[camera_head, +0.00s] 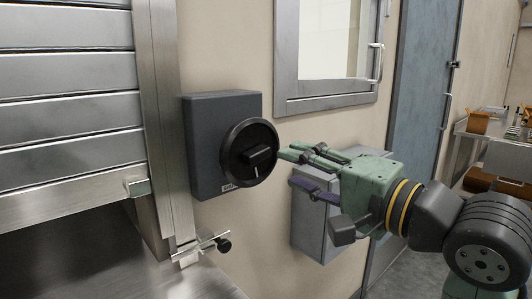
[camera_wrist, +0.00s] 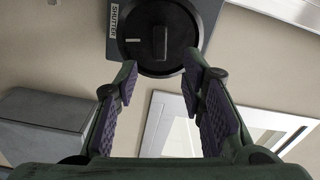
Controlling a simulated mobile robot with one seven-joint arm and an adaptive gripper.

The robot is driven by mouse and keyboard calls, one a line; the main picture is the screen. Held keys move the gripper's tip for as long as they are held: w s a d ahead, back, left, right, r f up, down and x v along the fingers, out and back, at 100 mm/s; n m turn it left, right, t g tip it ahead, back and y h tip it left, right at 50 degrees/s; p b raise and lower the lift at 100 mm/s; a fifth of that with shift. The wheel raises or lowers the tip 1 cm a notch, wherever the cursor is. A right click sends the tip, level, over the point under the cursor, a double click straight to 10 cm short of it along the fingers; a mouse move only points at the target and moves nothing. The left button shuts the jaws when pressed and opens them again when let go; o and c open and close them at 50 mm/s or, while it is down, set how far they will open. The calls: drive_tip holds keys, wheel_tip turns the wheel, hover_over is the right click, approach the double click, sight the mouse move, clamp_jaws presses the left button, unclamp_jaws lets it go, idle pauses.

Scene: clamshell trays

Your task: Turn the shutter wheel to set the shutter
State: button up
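The shutter wheel (camera_head: 236,139) is a round black dial with a raised bar knob and a white mark. It sits on a dark grey box (camera_head: 200,151) on the wall. In the wrist view the wheel (camera_wrist: 180,58) is at the top centre, beside a "SHUTTER" label (camera_wrist: 115,19); its white mark lies left of the knob. My gripper (camera_head: 287,168) is open and empty, just right of the wheel in the head view. In the wrist view its fingertips (camera_wrist: 159,70) spread at the wheel's lower rim. I cannot tell whether they touch it.
The slatted metal shutter (camera_head: 65,71) is at the left, its bottom rail above a metal surface. A small latch lever (camera_head: 204,246) projects below the box. A grey wall cabinet (camera_head: 310,222) is behind and below my gripper. A framed window (camera_head: 287,88) is above.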

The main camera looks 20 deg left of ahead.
sight(264, 156)
drive_tip(key=p+x, duration=0.1)
drive_tip(key=x, duration=0.6)
drive_tip(key=shift+w+a, duration=0.15)
drive_tip(key=shift+a, duration=0.05)
drive_tip(key=shift+c, duration=0.3)
clamp_jaws()
